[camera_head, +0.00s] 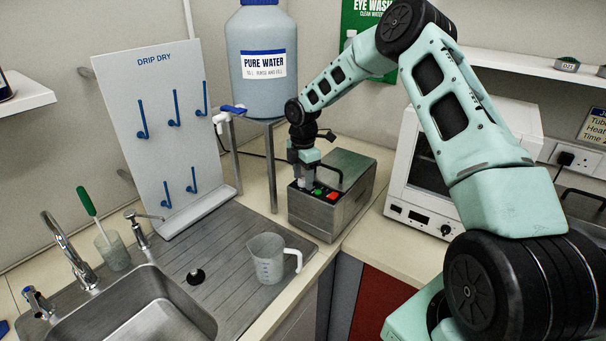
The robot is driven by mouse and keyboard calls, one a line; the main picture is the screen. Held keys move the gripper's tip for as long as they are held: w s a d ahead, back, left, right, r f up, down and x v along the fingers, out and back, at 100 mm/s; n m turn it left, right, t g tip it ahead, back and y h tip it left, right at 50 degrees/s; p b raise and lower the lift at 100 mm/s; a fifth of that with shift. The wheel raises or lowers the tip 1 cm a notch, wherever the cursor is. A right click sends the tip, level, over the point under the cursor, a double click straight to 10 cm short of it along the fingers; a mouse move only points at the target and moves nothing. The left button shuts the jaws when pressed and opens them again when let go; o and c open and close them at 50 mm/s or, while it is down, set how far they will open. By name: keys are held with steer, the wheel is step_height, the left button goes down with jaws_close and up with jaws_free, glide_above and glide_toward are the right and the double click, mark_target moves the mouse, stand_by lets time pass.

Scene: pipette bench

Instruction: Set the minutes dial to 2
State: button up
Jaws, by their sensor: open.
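My gripper (304,182) points down at the left part of the sloped front panel of a steel box (335,208) with a black handle. It is open, and its fingers look close to the panel; whether they touch anything is too small to tell. A green button (318,192) and a red button (333,196) show to the right of the fingers. No dial on this panel can be made out; the gripper covers its left part. The white oven (421,218) to the right has a small round knob (445,229) on its lower front. No minutes marking is readable.
A blue-capped pure water tank (262,90) stands on legs behind the steel box. A measuring jug (267,262) stands on the drainer at front left. A drip-dry peg board (158,150) and a sink (150,310) are further left.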

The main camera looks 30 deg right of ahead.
steer(key=c, duration=1)
steer(key=shift+o, duration=0.2)
steer(key=shift+m, duration=0.3)
steer(key=m+b, duration=0.3)
steer(key=m, duration=0.1)
steer(key=shift+f, duration=0.1)
steer(key=m+b, duration=0.2)
steer(key=m, duration=0.3)
steer(key=m+b, duration=0.1)
steer(key=m, duration=0.4)
steer(key=shift+b, duration=0.3)
steer(key=m, duration=0.5)
steer(key=shift+b, duration=0.4)
